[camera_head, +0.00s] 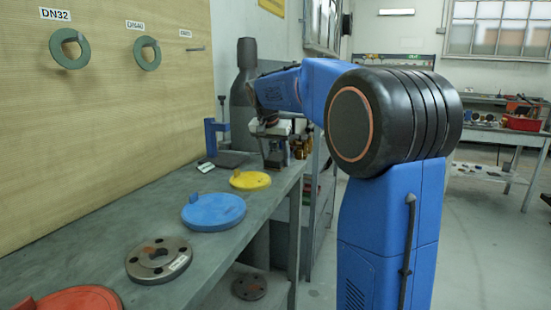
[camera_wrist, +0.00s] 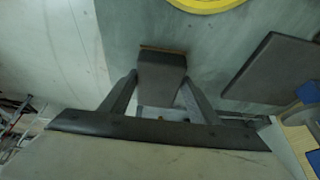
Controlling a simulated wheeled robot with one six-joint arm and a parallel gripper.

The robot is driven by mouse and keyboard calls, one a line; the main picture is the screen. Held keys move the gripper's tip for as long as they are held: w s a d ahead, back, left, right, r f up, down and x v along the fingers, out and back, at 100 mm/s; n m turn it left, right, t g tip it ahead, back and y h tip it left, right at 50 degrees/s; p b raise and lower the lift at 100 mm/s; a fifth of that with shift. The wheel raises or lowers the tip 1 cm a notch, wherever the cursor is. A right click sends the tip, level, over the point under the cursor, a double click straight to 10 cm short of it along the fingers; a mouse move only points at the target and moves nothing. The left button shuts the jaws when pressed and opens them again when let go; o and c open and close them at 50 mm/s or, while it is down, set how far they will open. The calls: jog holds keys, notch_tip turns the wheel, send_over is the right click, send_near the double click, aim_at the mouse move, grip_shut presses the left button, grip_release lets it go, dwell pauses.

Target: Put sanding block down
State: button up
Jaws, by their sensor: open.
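The sanding block (camera_wrist: 162,75) is a dark grey block with a thin brown edge at its far end. In the wrist view it sits between the two fingers of my gripper (camera_wrist: 159,82), over the grey-green bench top (camera_wrist: 120,20). The fingers are open on either side of it, and I cannot tell whether either touches it. In the head view my gripper (camera_head: 275,140) is low over the far end of the bench (camera_head: 190,180). The block's underside is hidden, so its contact with the bench cannot be seen clearly.
A yellow disc (camera_head: 250,180), a blue disc (camera_head: 213,212), a steel flange (camera_head: 145,265) and a red disc (camera_head: 75,300) lie along the bench. A dark flat plate (camera_wrist: 272,68) lies right of the block. Brass parts (camera_head: 301,147) stand close to my gripper. The bench edge is near.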

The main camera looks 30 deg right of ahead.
jog(key=shift+s+d+f, duration=0.1)
jog(key=shift+s+f, duration=0.1)
jog(key=shift+f, duration=0.1)
jog(key=shift+r, duration=0.5)
jog(key=v, duration=1.1)
jog(key=shift+r, duration=0.4)
jog(key=shift+s, duration=0.1)
